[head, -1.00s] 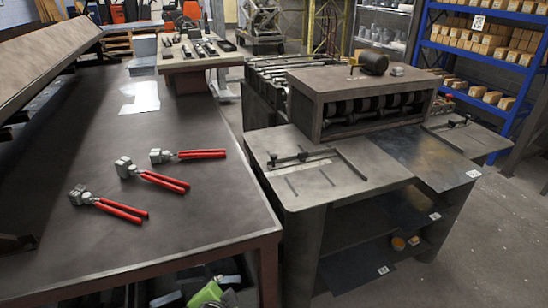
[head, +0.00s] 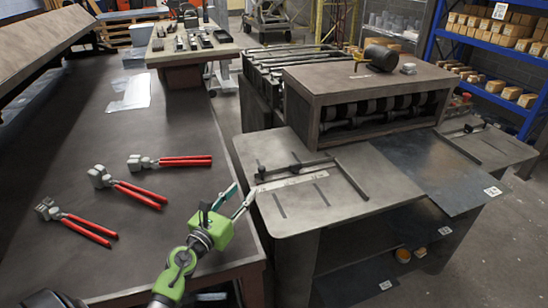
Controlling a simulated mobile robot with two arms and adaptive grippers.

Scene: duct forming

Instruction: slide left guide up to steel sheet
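The left guide (head: 351,180) is a dark bar on the left wing of the forming machine's table, with a thin cross rod and clamp (head: 291,168) reaching left. The dark steel sheet (head: 400,160) lies flat in the middle of the table, in front of the rollers. A strip of bare table shows between guide and sheet. My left gripper (head: 242,197), on a green wrist, is open and empty by the table's left edge, left of the guide and apart from it. My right gripper is out of view.
The roller housing (head: 360,90) stands behind the sheet. A right guide (head: 464,131) sits on the right wing. Several red-handled tools (head: 140,195) lie on the dark workbench (head: 150,245) at left. A gap separates bench and machine. Blue shelves (head: 510,60) with boxes stand at back right.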

